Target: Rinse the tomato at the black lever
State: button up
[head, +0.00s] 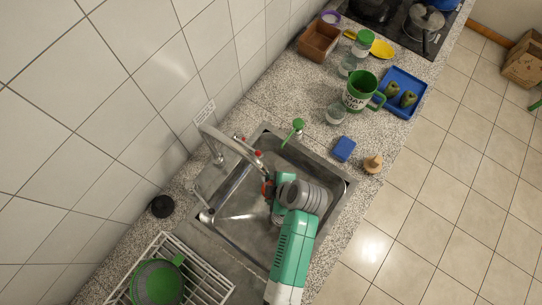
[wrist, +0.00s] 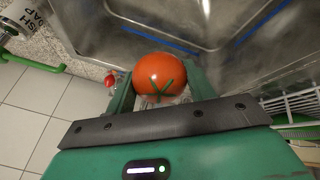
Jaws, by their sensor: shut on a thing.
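The tomato (wrist: 160,75) is orange-red with a green star-shaped stem mark. In the wrist view it sits between the two fingers of my gripper (wrist: 160,88), which is shut on it. Red parts (head: 258,154) show near the tap. I cannot make out a black lever clearly.
A black round thing (head: 162,206) lies left of the sink. A white dish rack (head: 195,270) with a green bowl (head: 158,283) is at the lower left. A blue sponge (head: 344,149), green pitcher (head: 361,90) and blue tray (head: 418,88) are on the right counter.

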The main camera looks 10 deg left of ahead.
jog(key=d+b, duration=0.1)
jog(key=d, duration=0.7)
jog(key=shift+w, duration=0.4)
dwell(1.1)
jog(key=d+r+p, duration=0.1)
jog(key=d+r, duration=0.3)
jog(key=d, duration=0.1)
jog(key=shift+w+p, duration=0.3)
jog(key=shift+p, duration=0.05)
dwell(1.0)
